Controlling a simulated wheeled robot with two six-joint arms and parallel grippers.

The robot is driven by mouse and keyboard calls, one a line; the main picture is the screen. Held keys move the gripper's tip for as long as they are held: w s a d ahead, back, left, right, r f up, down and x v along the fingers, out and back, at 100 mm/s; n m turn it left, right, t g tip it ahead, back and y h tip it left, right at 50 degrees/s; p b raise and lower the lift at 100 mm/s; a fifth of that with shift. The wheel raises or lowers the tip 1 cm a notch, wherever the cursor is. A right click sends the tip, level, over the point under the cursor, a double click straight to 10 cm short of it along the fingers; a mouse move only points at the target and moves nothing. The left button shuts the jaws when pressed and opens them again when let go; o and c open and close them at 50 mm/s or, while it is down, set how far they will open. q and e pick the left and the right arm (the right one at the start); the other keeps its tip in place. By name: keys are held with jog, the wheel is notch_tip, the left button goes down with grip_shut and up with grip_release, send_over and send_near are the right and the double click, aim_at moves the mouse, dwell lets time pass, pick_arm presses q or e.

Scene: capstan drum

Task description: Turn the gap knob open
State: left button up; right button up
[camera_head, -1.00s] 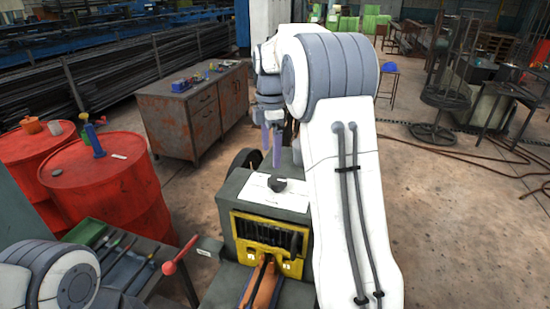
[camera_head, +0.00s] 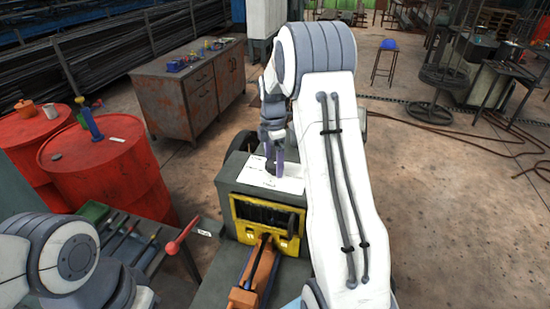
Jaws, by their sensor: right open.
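The dark gap knob (camera_head: 270,168) stands on the white plate (camera_head: 291,185) on top of the grey machine with the yellow front frame (camera_head: 246,208). My right gripper (camera_head: 276,172) reaches down from above with its purple fingers open. The fingertips are right at the knob and overlap it in this view; I cannot tell whether they touch it. The fingers partly hide the knob. My left arm shows at the lower left, but its gripper is out of view.
Red drums (camera_head: 105,175) are farther left, and a rusty cabinet (camera_head: 205,95) stands behind. My right arm covers the machine's right side. The floor to the right has room, with hoses.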

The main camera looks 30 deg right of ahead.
jog(key=c, duration=1.3)
jog(key=shift+d, duration=0.15)
jog(key=shift+c, duration=0.3)
